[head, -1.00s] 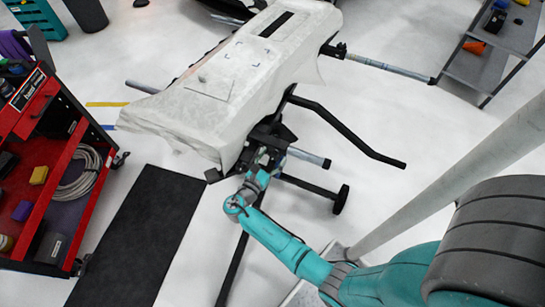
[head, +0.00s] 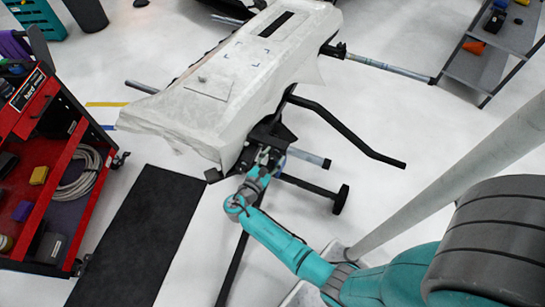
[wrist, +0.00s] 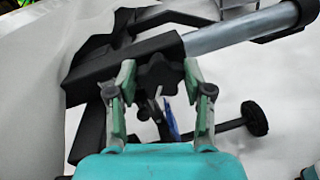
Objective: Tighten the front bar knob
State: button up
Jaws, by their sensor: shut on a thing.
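The front bar knob (wrist: 158,76) is black and lobed. It sits under the black bar clamp in the wrist view, beside a grey metal tube (wrist: 232,32). My gripper (wrist: 159,70) has one green-padded finger on each side of the knob and is shut on it. In the head view my gripper (head: 263,156) is at the front end of the black stand, below the white-covered panel (head: 235,75). The knob itself is hidden or too small to make out there.
A red tool cart (head: 70,150) stands at the left and a grey shelf (head: 485,65) at the upper right. A black mat (head: 140,235) lies on the floor. A bent black bar (head: 345,135) and a wheeled stand leg (head: 310,187) stick out right of my gripper.

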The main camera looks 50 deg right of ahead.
jog(key=m, duration=0.4)
jog(key=shift+s, duration=0.15)
jog(key=m, duration=0.3)
jog(key=shift+d+f+m+y, duration=0.1)
jog(key=shift+m+y, duration=0.3)
jog(key=m+t, duration=0.1)
jog(key=m, duration=0.2)
jog(key=shift+s, duration=0.1)
jog(key=m, duration=0.4)
jog(key=shift+f+t+y, duration=0.15)
jog(key=shift+t+y, duration=0.15)
jog(key=shift+t, duration=0.1)
jog(key=m, duration=0.4)
jog(key=shift+f+t, duration=0.15)
jog(key=shift+t, duration=0.15)
jog(key=m, duration=0.3)
jog(key=shift+f+m+t, duration=0.1)
jog(key=shift+m+t, duration=0.2)
jog(key=shift+t, duration=0.1)
jog(key=m, duration=0.4)
jog(key=shift+f+m+t, duration=0.1)
jog(key=shift+m+t, duration=0.2)
jog(key=shift+m, duration=1.6)
